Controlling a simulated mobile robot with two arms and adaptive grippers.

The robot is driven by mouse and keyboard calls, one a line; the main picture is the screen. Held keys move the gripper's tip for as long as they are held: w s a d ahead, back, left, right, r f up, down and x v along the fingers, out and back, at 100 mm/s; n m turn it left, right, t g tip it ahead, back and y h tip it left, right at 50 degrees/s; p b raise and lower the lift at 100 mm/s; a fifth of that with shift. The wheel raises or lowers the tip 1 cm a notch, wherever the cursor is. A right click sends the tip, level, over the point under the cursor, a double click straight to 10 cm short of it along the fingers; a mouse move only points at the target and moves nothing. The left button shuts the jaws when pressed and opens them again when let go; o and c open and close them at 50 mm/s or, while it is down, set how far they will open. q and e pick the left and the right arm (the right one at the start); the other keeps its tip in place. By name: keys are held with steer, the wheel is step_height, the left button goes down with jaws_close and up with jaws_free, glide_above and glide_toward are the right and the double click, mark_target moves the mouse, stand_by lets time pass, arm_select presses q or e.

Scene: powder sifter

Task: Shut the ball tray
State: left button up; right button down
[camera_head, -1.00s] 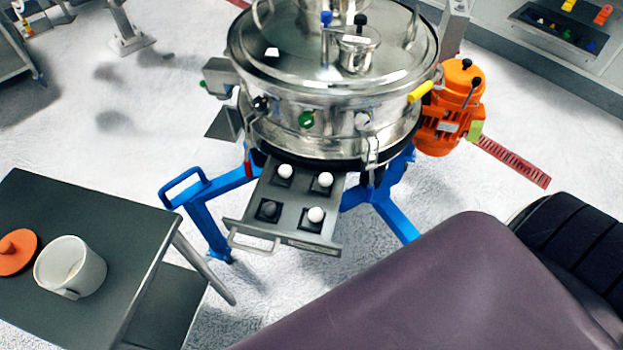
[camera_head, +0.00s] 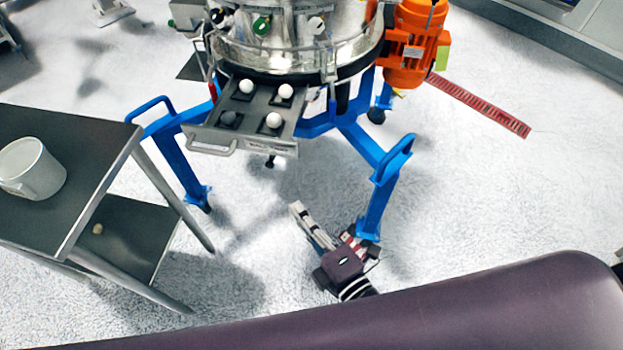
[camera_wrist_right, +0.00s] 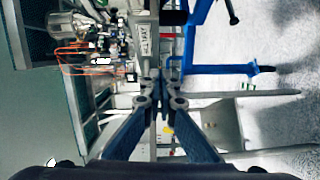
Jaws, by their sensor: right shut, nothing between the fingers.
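The ball tray (camera_head: 200,137) is a grey metal drawer standing pulled out below the steel sifter drum (camera_head: 283,52). It has a bar handle (camera_head: 211,149) at the left of its labelled front. Three white balls sit in its pockets, and the near-left pocket looks dark and empty. My right gripper (camera_head: 297,209) is below and to the right of the tray, apart from it, with its fingers together and empty. In the right wrist view its blue fingers meet at the tips (camera_wrist_right: 160,87). My left gripper is out of view.
The sifter stands on blue legs (camera_head: 372,207), one close to my right gripper. An orange motor (camera_head: 412,48) hangs at its right. A dark table (camera_head: 82,165) with a white mug (camera_head: 35,170) stands at the left. Open floor lies in front of the tray.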

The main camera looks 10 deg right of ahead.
steer(key=r, duration=0.2)
steer(key=p, duration=0.2)
glide_toward(275, 149)
steer(key=w+a, duration=0.1)
steer(key=a, duration=0.3)
steer(key=w, duration=0.3)
steer(key=shift+w+d+f+n+t, duration=0.2)
steer(key=shift+w+d+n+t, duration=0.1)
steer(key=shift+d, duration=0.1)
steer(key=shift+w+d+f, duration=0.1)
steer(key=shift+w+d, duration=0.15)
steer(key=shift+w, duration=0.2)
steer(key=shift+d, duration=0.15)
